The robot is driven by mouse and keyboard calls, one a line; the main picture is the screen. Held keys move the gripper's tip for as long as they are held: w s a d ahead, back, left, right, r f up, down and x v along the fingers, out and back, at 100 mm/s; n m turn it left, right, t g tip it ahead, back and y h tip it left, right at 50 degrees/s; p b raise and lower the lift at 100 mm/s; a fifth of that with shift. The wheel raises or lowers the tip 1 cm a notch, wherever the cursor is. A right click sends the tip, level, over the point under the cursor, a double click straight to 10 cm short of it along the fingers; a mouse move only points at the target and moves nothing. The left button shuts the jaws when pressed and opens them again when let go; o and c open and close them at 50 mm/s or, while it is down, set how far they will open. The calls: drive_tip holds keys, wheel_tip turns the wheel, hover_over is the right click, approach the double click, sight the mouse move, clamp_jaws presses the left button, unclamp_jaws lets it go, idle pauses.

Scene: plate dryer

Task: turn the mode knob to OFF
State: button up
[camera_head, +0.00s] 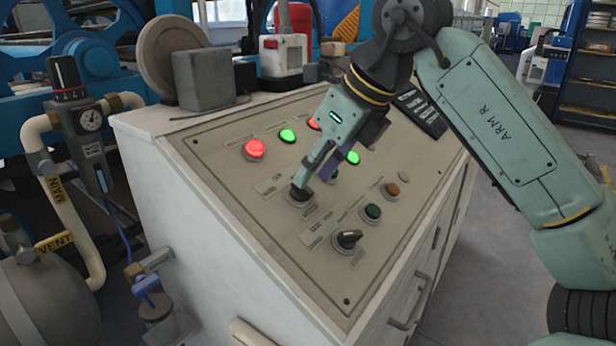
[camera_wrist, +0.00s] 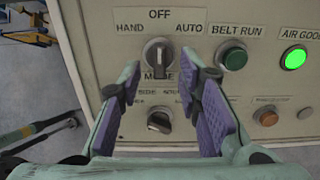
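The black mode knob (camera_wrist: 158,52) sits on the sloped beige panel, with HAND at its upper left, OFF above and AUTO at its upper right. Its grip looks about upright, toward OFF; the exact pointer mark is too small to be sure. My gripper (camera_wrist: 159,85) is open, its purple-padded fingers on either side of the knob's lower part in the picture, with gaps showing and nothing held. In the head view my gripper (camera_head: 316,172) reaches down to the mode knob (camera_head: 300,195), partly covering that area. Contact cannot be told there.
A second black knob (camera_head: 347,238) sits nearer the panel's front edge. A dark green button (camera_head: 373,211), an amber button (camera_head: 392,190), red lamps (camera_head: 254,149) and lit green lamps (camera_head: 353,157) surround the gripper. A grey box (camera_head: 203,80) stands on the cabinet top.

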drive_tip(key=v, duration=0.9)
drive_tip(key=shift+s+d, duration=0.1)
